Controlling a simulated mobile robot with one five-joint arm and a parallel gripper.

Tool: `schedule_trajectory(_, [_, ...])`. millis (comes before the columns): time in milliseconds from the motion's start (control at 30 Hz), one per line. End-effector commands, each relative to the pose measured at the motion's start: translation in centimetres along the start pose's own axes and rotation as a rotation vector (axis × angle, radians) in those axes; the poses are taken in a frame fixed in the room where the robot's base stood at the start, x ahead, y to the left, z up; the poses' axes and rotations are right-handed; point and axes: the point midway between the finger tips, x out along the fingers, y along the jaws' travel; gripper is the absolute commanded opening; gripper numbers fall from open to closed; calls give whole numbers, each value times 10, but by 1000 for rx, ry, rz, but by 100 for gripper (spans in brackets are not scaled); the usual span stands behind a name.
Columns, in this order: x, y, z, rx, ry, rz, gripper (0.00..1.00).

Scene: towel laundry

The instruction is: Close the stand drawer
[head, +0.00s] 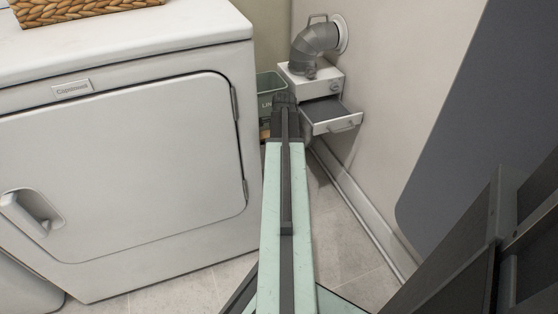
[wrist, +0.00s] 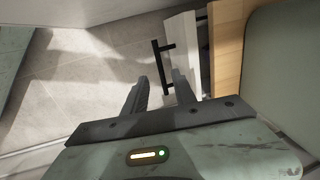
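The small white stand (head: 318,84) is by the right wall in the head view. Its drawer (head: 332,124) is pulled out, showing a grey inside and a handle on the white front. My gripper (head: 284,98) is just left of the drawer in the head view; its fingers cannot be made out there. In the wrist view my gripper (wrist: 160,75) is open and empty. A dark bar handle (wrist: 157,62) on a white front (wrist: 181,45) shows just ahead, its near end around the gap between the fingertips. Contact cannot be told.
A grey elbow pipe (head: 312,45) stands on the stand and meets the wall. A green bin (head: 266,86) is beside it, partly hidden by my arm. A white dryer (head: 130,160) fills the left, with a wicker basket (head: 70,10) on top. Tiled floor (head: 345,235) is clear in front.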

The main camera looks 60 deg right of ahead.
Motion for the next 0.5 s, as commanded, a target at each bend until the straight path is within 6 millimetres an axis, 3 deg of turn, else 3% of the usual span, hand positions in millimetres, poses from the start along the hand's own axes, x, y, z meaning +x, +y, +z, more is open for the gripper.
schedule_trajectory(33, [15, 2, -3, 4, 1, 0, 33])
schedule_trajectory(300, [61, 3, -9, 11, 2, -1, 33])
schedule_trajectory(500, [65, 2, -9, 12, 2, -1, 33])
